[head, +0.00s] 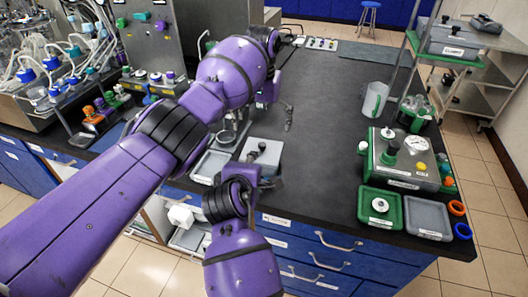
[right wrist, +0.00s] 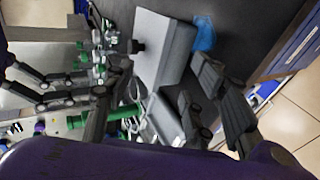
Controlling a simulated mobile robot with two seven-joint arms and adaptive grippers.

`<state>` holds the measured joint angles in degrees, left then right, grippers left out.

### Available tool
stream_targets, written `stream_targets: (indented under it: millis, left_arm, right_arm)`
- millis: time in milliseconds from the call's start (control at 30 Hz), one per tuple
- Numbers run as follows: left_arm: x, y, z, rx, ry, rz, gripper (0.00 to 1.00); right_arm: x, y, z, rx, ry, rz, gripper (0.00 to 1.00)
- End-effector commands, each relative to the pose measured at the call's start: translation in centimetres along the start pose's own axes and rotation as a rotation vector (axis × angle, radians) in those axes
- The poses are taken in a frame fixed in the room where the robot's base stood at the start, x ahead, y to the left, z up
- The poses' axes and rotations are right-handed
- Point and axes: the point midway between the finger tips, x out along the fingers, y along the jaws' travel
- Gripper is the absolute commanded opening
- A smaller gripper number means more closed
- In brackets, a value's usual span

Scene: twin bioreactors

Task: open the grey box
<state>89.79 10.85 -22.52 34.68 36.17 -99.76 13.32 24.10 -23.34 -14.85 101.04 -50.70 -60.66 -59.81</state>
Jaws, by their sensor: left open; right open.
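The grey box (head: 262,153) stands near the front edge of the dark bench, partly hidden by my arm. A dark knob shows on its top, and its lid looks on. It also shows in the right wrist view as a pale grey block (right wrist: 165,48). My left gripper (head: 288,115) is open and empty above the bench, beyond the box. My right gripper (head: 272,182) is close to the near side of the box, mostly hidden in the head view. In the right wrist view its dark fingers are spread, with the box beyond them; contact cannot be told.
A shallow grey tray (head: 203,166) lies left of the box. At the right stand a green-based device (head: 408,160), a green tray (head: 368,207), a grey tray (head: 428,222) and a clear jug (head: 374,100). Bioreactor equipment fills the left. The bench middle is clear.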

Motion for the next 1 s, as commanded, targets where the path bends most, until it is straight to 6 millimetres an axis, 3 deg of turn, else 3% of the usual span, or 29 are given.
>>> stream_targets:
  millis: [400, 800, 1000]
  left_arm:
    - [0.0, 0.0, 0.0, 0.000, 0.000, 0.001, 1.00]
    - [0.0, 0.0, 0.0, 0.000, 0.000, 0.001, 1.00]
    - [0.0, 0.0, 0.0, 0.000, 0.000, 0.001, 1.00]
  right_arm:
    - [5.9, 0.0, 0.0, 0.001, 0.000, -0.001, 0.50]
    - [6.8, -0.1, 0.1, 0.001, 0.000, -0.001, 0.50]
    - [6.8, -0.1, 0.1, 0.001, 0.000, -0.001, 0.25]
